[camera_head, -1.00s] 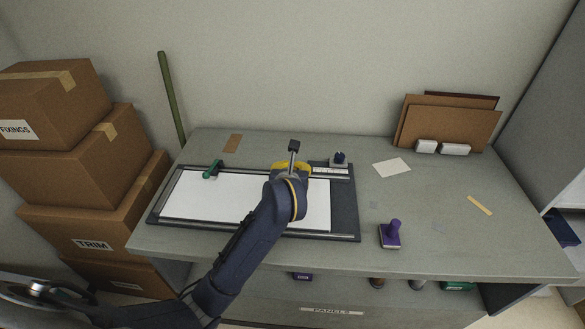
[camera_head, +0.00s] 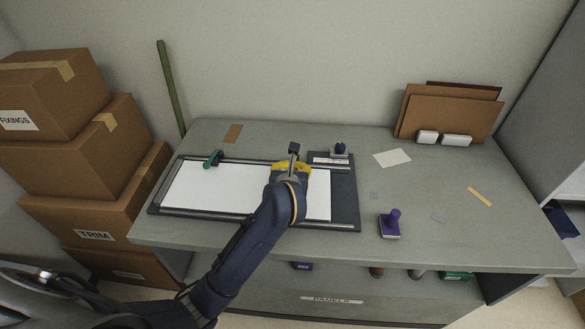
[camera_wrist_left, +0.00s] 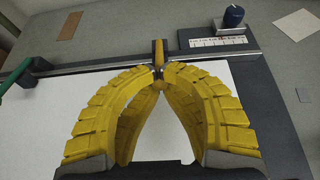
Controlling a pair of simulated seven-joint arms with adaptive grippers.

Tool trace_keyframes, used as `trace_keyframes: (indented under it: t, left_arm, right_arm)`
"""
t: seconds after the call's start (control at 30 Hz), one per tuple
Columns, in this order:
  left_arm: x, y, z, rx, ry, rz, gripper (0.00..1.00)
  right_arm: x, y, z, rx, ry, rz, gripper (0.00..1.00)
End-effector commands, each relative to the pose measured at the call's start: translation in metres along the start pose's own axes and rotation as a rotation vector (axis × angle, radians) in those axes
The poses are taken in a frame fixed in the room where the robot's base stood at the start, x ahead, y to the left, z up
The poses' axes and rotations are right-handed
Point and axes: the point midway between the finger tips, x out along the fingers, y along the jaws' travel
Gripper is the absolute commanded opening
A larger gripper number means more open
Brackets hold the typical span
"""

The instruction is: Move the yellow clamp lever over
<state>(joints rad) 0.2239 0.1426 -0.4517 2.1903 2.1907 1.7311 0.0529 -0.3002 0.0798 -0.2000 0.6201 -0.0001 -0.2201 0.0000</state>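The yellow clamp lever (camera_wrist_left: 160,50) stands upright on the dark rail in the left wrist view. My left gripper (camera_wrist_left: 158,74) has its curved yellow fingers drawn together, with their tips at both sides of the lever's lower part. The gripper looks shut on it. In the head view my left gripper (camera_head: 291,168) is above the right half of the board, and my wrist hides the lever. The dark-framed board (camera_head: 345,205) carries a white sheet (camera_head: 210,190). My right gripper is not in view.
A dark-blue knob (camera_head: 339,148) stands on a block at the right end. A purple-handled stamp (camera_head: 391,223) and a paper card (camera_head: 392,157) lie right of the board. Cartons (camera_head: 80,150) are stacked left.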

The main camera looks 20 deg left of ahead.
Motion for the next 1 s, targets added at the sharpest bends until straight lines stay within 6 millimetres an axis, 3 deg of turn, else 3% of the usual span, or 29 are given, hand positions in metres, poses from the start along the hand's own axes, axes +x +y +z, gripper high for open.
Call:
trace_keyframes:
  t: [0.5, 0.83, 1.0]
  left_arm:
    - [0.0026, 0.0001, -0.0126, 0.0, 0.004, 0.001, 0.0]
    - [0.0023, 0.0001, -0.0119, 0.0, 0.002, 0.001, 0.39]
    - [0.0021, 0.0001, -0.0116, 0.0, 0.002, 0.0, 0.4]
  right_arm:
    - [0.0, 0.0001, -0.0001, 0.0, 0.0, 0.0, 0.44]
    - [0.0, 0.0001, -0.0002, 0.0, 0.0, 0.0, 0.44]
    - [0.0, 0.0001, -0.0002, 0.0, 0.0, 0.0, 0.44]
